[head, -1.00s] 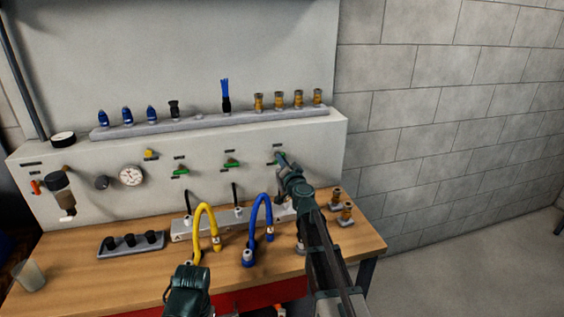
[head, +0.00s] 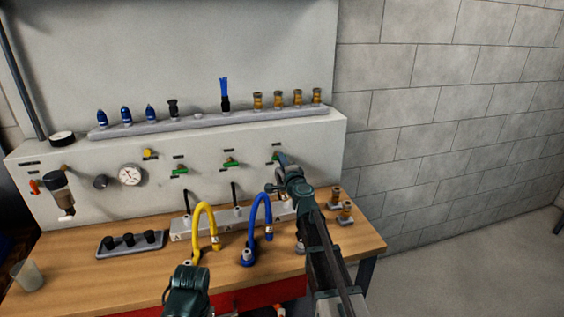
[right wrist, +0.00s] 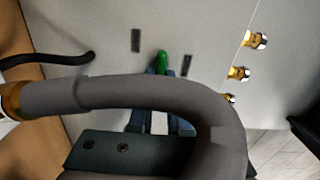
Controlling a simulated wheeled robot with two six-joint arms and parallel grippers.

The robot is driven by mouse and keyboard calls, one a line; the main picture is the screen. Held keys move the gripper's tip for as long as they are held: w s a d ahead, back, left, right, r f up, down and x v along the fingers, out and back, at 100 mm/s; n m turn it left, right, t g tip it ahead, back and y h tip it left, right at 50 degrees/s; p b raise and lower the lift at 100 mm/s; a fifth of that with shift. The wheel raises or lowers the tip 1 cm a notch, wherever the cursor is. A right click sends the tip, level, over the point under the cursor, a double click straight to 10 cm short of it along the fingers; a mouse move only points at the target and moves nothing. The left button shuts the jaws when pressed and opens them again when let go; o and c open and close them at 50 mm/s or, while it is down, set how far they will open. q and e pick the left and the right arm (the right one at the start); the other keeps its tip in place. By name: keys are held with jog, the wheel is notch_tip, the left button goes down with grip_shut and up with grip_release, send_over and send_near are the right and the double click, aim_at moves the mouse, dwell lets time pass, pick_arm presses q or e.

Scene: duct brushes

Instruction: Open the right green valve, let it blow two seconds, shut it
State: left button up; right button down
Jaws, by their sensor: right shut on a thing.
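The right green valve (head: 276,157) is on the grey panel, below a dark label. My right gripper (head: 283,161) is at it, and part of the green handle shows beside the fingertips. In the right wrist view the green handle (right wrist: 162,62) sticks out between the blue fingers of my right gripper (right wrist: 163,98), which are shut on it. A thick grey hose (right wrist: 150,92) hides part of the fingers there. Whether air blows cannot be seen. A dark green part of my left arm shows at the bottom of the head view; its jaws cannot be made out.
Two other green valves, the middle one (head: 231,164) and the left one (head: 180,170), are on the panel. A yellow hose (head: 199,225) and a blue hose (head: 256,222) arch over the bench (head: 130,277). Brushes stand on the shelf (head: 200,124) above.

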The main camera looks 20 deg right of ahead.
jog(key=shift+m, duration=0.4)
jog(key=c, duration=0.9)
grip_release()
jog(key=shift+o, duration=0.2)
jog(key=s, duration=1.4)
jog(key=shift+a, duration=0.3)
